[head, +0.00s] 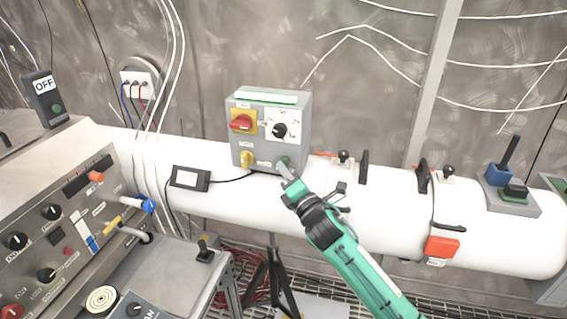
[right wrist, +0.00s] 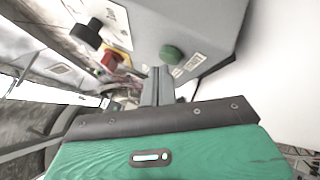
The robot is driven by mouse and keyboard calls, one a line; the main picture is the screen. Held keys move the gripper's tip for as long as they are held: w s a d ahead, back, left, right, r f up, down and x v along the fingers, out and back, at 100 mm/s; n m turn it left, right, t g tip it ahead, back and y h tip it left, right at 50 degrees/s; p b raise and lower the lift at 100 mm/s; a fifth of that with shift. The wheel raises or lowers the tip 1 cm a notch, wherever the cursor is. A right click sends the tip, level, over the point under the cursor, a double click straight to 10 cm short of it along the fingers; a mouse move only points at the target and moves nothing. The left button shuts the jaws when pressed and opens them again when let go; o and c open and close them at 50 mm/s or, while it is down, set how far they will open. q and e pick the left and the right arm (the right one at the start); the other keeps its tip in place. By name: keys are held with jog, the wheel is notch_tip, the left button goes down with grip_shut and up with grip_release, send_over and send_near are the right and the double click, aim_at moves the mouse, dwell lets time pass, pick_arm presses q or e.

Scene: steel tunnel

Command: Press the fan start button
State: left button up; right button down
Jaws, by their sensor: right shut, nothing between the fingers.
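A grey control box (head: 305,125) stands on the white pipe and carries a green button (head: 284,161) at its lower right. The green button also shows in the right wrist view (right wrist: 171,54), round and raised, with a small label beside it too blurred to read. My right gripper (head: 285,170) is shut and empty, its fingertips just below the green button in the head view. In the right wrist view the closed fingers (right wrist: 158,82) point toward the box face, close to the button. I cannot tell if they touch it. My left gripper is not in view.
A small display (head: 190,178) sits left on the pipe (head: 370,210). Consoles with knobs fill the left. Valve handles stand to the right.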

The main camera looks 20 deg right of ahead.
jog(key=shift+s+a, duration=0.15)
jog(key=shift+s, duration=0.1)
jog(key=s+a, duration=0.3)
jog(key=s, duration=0.2)
jog(key=shift+a+p, duration=0.2)
jog(key=shift+p, duration=0.25)
jog(key=shift+f, duration=0.1)
dwell(0.5)
